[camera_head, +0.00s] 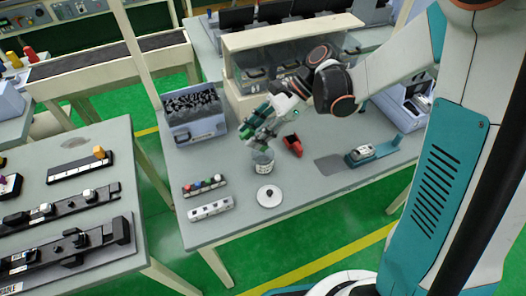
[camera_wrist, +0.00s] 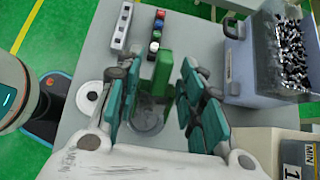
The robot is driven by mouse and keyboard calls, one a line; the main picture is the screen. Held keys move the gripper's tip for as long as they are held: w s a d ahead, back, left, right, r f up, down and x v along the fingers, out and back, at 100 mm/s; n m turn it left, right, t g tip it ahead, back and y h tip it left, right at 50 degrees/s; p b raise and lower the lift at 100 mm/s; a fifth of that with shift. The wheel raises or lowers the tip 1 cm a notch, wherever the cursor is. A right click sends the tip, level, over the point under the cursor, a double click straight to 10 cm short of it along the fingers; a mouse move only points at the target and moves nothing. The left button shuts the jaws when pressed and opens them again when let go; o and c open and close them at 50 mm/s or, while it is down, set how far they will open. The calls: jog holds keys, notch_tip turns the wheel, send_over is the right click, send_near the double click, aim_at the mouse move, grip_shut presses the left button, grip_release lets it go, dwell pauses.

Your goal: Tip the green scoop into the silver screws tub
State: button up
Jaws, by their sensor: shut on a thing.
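The green scoop (camera_wrist: 163,72) is held between the fingers of my gripper (camera_wrist: 160,98) in the wrist view. In the head view, my gripper (camera_head: 260,130) is over the table, with dark green (camera_head: 246,131) showing at its left side. A small, round, clear-walled tub (camera_head: 262,165) stands upright just below it. In the wrist view, the tub (camera_wrist: 146,121) shows partly behind the fingers and scoop. Its label and contents cannot be read. The scoop's load and exact tilt are hidden.
A white round lid (camera_head: 269,196) lies in front of the tub. A grey bin of screws (camera_head: 194,115) stands back left. Coloured knobs (camera_head: 205,184) and a white strip (camera_head: 212,208) lie at left. A red scoop-like piece (camera_head: 292,146) and a teal holder (camera_head: 374,153) are at right.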

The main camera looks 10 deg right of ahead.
aim_at(245, 138)
jog(key=shift+d+f+y+b, duration=0.1)
jog(key=shift+d+y+b, duration=0.25)
jog(key=shift+b, duration=0.3)
jog(key=shift+w+d+g+y+b, duration=0.2)
jog(key=shift+g+y+b, duration=0.1)
jog(key=shift+y+b, duration=0.3)
jog(key=shift+r, duration=0.2)
jog(key=shift+s+a, duration=0.1)
jog(key=shift+s+a+h+p, duration=0.1)
jog(key=shift+a+h+p, duration=0.2)
jog(key=shift+h+p, duration=0.35)
jog(key=shift+s+a+f+t+h+p, duration=0.1)
jog(key=shift+a+f+t+h+p, duration=0.15)
jog(key=shift+a+h+p, duration=0.25)
jog(key=shift+s+a+f+t+h+p, duration=0.15)
jog(key=shift+t+h+p, duration=0.2)
jog(key=shift+h, duration=0.35)
jog(key=h, duration=0.1)
jog(key=a+f+h+p, duration=0.1)
jog(key=shift+s+a+t+h, duration=0.15)
jog(key=shift+a+t+h, duration=0.1)
jog(key=shift+t+h, duration=0.05)
jog(key=shift+a+f+h, duration=0.25)
jog(key=shift+h, duration=0.45)
